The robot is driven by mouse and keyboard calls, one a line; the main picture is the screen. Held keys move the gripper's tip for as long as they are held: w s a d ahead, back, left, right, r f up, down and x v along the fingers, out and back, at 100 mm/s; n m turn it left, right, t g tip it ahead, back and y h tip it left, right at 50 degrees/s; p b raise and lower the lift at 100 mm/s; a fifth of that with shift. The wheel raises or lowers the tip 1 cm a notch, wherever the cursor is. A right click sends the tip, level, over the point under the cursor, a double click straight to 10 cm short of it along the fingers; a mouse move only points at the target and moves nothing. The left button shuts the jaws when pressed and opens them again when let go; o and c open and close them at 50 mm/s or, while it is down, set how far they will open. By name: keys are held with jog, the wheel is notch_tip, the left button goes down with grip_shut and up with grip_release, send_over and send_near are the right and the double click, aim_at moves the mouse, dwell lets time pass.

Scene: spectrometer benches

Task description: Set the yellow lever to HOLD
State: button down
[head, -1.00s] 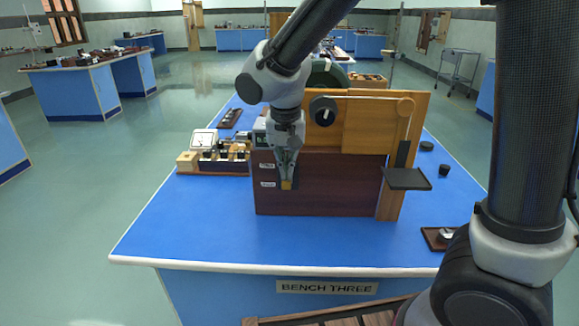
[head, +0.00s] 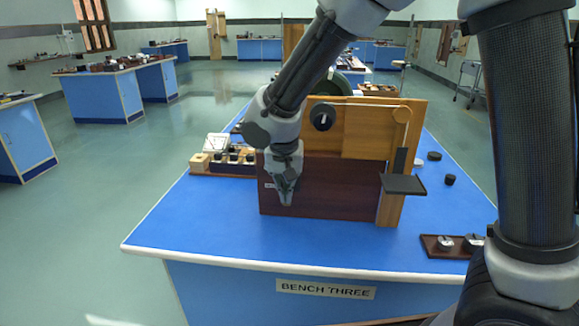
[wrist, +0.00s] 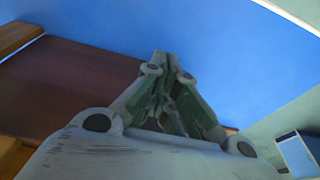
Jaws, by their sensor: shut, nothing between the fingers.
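My gripper (head: 287,203) is shut and empty, pointing down in front of the dark red-brown panel (head: 335,190) of the wooden apparatus on the bench. It also shows in the wrist view (wrist: 160,62), its fingers together over the blue bench top. I cannot make out the yellow lever now; the gripper may be hiding it. A small white label (head: 269,185) shows on the panel just left of the gripper, its words too small to read. Whether the fingers touch the panel cannot be told.
The apparatus has a black knob (head: 322,116) and a dark shelf (head: 403,184) at its right. A wooden box with black knobs (head: 226,165) stands at the left. The blue bench top (head: 215,225) is clear in front.

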dwell(0.4)
jog(key=shift+r, duration=0.7)
jog(key=shift+s+r, duration=0.1)
jog(key=shift+r, duration=0.4)
jog(key=v, duration=1.1)
